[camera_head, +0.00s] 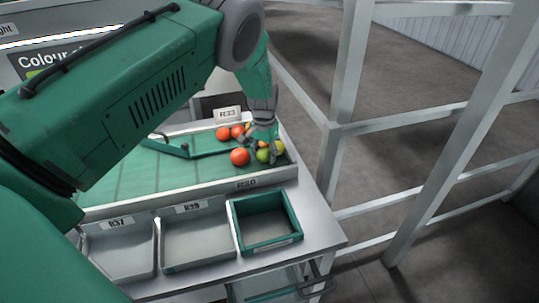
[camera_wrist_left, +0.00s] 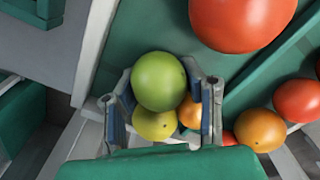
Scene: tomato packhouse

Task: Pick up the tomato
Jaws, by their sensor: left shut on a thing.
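My left gripper (camera_head: 262,143) reaches down into the right end of the green sorting tray. In the left wrist view its two fingers (camera_wrist_left: 164,100) stand on either side of a green tomato (camera_wrist_left: 160,80), and it is shut on it. The green tomato also shows in the head view (camera_head: 263,156), low at the fingertips. A yellow-green tomato (camera_wrist_left: 155,124) and an orange one (camera_wrist_left: 190,112) lie close beside it, partly hidden by the gripper. A large red tomato (camera_wrist_left: 240,20) lies apart from the fingers. My right gripper is not in view.
Red tomatoes (camera_head: 223,133) lie behind a green divider bar (camera_head: 185,150). The tray's front wall (camera_head: 190,190) runs before several bins, including an empty green-rimmed crate (camera_head: 265,218) and grey bins (camera_head: 120,250). A metal railing (camera_head: 345,130) stands to the right.

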